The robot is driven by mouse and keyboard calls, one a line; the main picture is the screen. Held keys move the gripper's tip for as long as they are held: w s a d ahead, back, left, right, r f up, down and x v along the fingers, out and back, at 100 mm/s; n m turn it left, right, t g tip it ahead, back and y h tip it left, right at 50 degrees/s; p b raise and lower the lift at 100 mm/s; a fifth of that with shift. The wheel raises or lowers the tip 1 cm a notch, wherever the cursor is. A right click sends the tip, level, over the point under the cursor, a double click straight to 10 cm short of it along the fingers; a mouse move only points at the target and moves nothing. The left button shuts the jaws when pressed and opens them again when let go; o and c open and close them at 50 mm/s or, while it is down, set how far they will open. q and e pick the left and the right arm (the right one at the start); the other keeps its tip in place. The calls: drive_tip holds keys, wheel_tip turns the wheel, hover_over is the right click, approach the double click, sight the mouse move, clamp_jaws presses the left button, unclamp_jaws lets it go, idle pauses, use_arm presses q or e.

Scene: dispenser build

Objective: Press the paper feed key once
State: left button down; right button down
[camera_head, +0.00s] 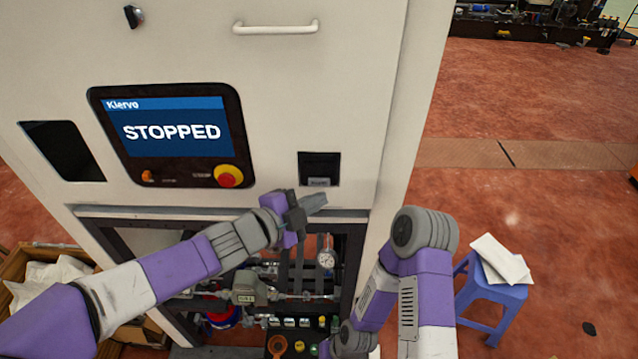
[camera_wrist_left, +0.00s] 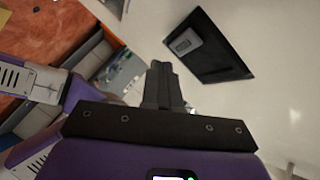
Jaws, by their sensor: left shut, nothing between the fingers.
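A small dark recessed panel (camera_head: 320,168) sits on the front of the white cabinet, right of the screen. A small grey key (camera_head: 319,182) with unreadable lettering is at its lower edge; I take it to be the paper feed key. In the left wrist view the dark panel (camera_wrist_left: 215,58) and the grey key (camera_wrist_left: 182,44) show at upper right. My left gripper (camera_head: 318,199) is just below the panel, shut and empty, apart from the key. Its closed fingers (camera_wrist_left: 161,66) point toward the cabinet in the wrist view. My right arm is at lower right; its gripper is not visible.
The cabinet screen (camera_head: 170,130) reads STOPPED, with a red and yellow stop button (camera_head: 228,176) below right. A handle (camera_head: 275,28) is above. An open bay with pipes and a gauge (camera_head: 326,259) lies below. A blue stool (camera_head: 490,290) stands at right.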

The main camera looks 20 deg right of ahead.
use_arm(q)
drive_tip(key=s, duration=0.2)
drive_tip(key=s+a, duration=0.1)
drive_tip(key=shift+s+b, duration=0.35)
idle(0.5)
drive_tip(key=w+a+f+n+y+b, duration=0.1)
drive_tip(key=a+f+n+y+b, duration=0.2)
drive_tip(key=f, duration=0.8)
drive_tip(key=w+a+f+n+g+y+b, duration=0.1)
drive_tip(key=a+f+n+b, duration=0.15)
drive_tip(key=f+n, duration=0.6)
drive_tip(key=w+a+f+n+y+b, duration=0.15)
drive_tip(key=a+f, duration=0.25)
drive_tip(key=f, duration=0.9)
drive_tip(key=s+a+f+n+g+y+b, duration=0.1)
drive_tip(key=s+a+f+n+g+b, duration=0.1)
drive_tip(key=f, duration=0.7)
drive_tip(key=s+a+f+n+g+y+b, duration=0.1)
drive_tip(key=s+a+f+n+g+b, duration=0.1)
drive_tip(key=s+a+f+n, duration=0.3)
drive_tip(key=s+a+f+n+g+y+b, duration=0.1)
drive_tip(key=s+a+f+n+g+b, duration=0.1)
drive_tip(key=s+f+n, duration=0.4)
drive_tip(key=s+a+f+b, duration=0.1)
drive_tip(key=s+f, duration=0.3)
drive_tip(key=f, duration=0.5)
drive_tip(key=shift+s+a+f+y, duration=0.15)
drive_tip(key=shift+a+f+y, duration=0.1)
drive_tip(key=shift+a+y, duration=0.15)
